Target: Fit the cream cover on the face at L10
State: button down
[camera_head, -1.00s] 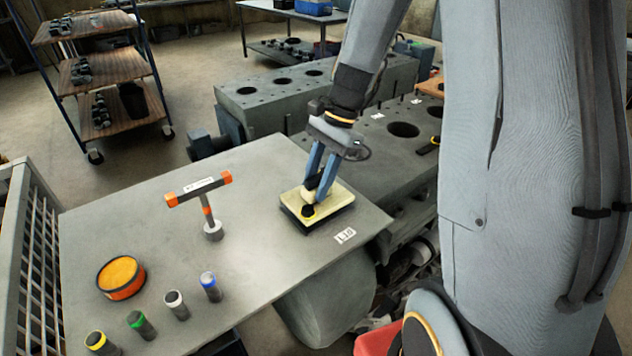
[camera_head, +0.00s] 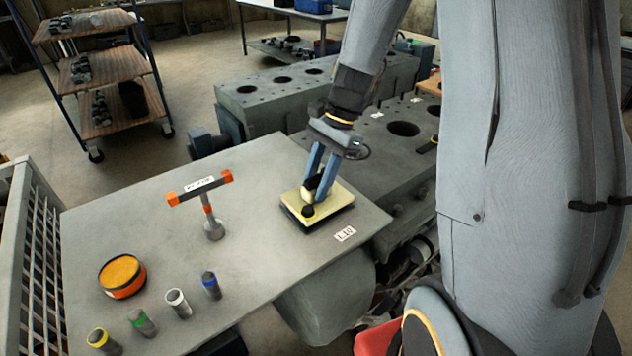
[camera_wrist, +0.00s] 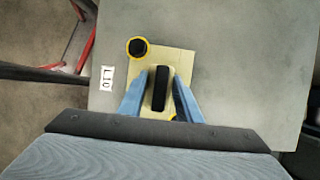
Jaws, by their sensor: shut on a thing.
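The cream cover (camera_head: 333,198) is a flat rectangular plate with a dark edge under it, at the right part of the grey table, beside the L10 label (camera_head: 345,234). A dark round knob with a yellow ring (camera_head: 308,211) sits at one corner. My gripper (camera_head: 317,196) is shut on the cover's raised black handle. In the wrist view the cover (camera_wrist: 176,62) shows flat, with the handle (camera_wrist: 160,88) between my blue fingers and the L10 label (camera_wrist: 107,77) to its left. The face under the cover is hidden; I cannot tell whether the cover is fully seated.
A T-shaped tool with orange ends (camera_head: 200,187) stands left of the cover. An orange-topped round tin (camera_head: 122,276) and several colour-banded cylinders (camera_head: 178,303) stand towards the front left. Grey engine blocks (camera_head: 275,90) lie behind the table. Bare table lies around the cover.

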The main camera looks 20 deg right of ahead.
jog(key=shift+f+b, duration=0.3)
jog(key=shift+f, duration=0.5)
dwell(0.9)
jog(key=c, duration=1.2)
grip_release()
jog(key=shift+b+v, duration=1)
jog(key=shift+v, duration=2.95)
